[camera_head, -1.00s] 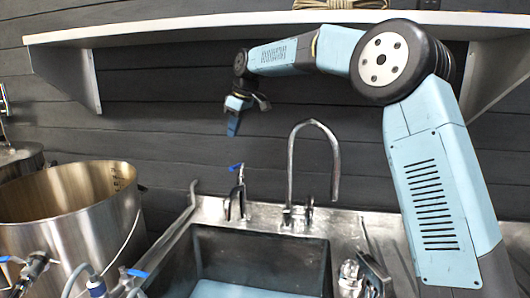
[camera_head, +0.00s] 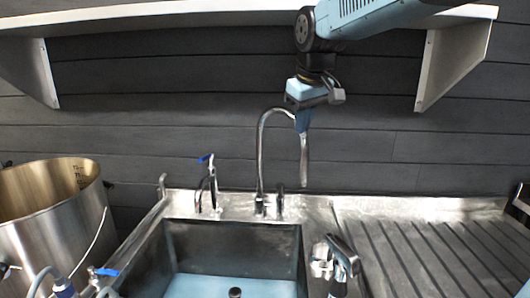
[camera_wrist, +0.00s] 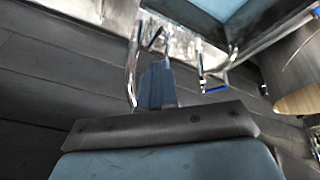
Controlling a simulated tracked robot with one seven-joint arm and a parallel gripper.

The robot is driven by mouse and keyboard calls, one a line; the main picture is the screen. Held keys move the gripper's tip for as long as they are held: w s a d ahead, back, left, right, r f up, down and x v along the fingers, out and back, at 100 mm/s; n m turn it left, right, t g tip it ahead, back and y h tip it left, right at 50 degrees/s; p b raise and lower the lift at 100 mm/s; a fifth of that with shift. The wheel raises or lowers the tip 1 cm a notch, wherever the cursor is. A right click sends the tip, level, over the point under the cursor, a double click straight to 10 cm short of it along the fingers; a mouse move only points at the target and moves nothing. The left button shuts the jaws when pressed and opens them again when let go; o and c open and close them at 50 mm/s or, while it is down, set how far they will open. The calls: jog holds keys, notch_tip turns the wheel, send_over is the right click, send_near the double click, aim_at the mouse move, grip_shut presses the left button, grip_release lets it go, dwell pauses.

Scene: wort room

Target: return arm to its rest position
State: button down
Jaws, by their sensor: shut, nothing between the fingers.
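My gripper (camera_head: 302,122) hangs from the blue arm at the upper middle of the head view, fingers pointing down. Its blue fingers are together with nothing between them. They appear in front of or beside the arched steel faucet (camera_head: 262,150); I cannot tell the gap in depth. In the wrist view, my gripper (camera_wrist: 157,82) is at the middle, with the faucet (camera_wrist: 132,70) just left of its fingers. The arm's upper part runs out of the top of the head view.
A white shelf (camera_head: 130,20) spans the wall above, close to the arm. Below are a steel sink (camera_head: 230,235), a blue-handled tap (camera_head: 210,185) and a ribbed drainboard (camera_head: 440,245). A large steel pot (camera_head: 50,225) stands at left. The wall area right of the faucet is clear.

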jog(key=s+d+f+m, duration=0.3)
jog(key=s+d+f, duration=0.2)
jog(key=s+d, duration=0.2)
jog(key=s+d+f+m+t, duration=0.1)
jog(key=s+d+f+m, duration=0.2)
jog(key=s, duration=0.9)
jog(key=d+f, duration=0.2)
jog(key=d, duration=0.2)
jog(key=shift+s+d+f+m+h, duration=0.2)
jog(key=shift+s+d+m+h, duration=0.1)
jog(key=shift+d+m+h, duration=0.1)
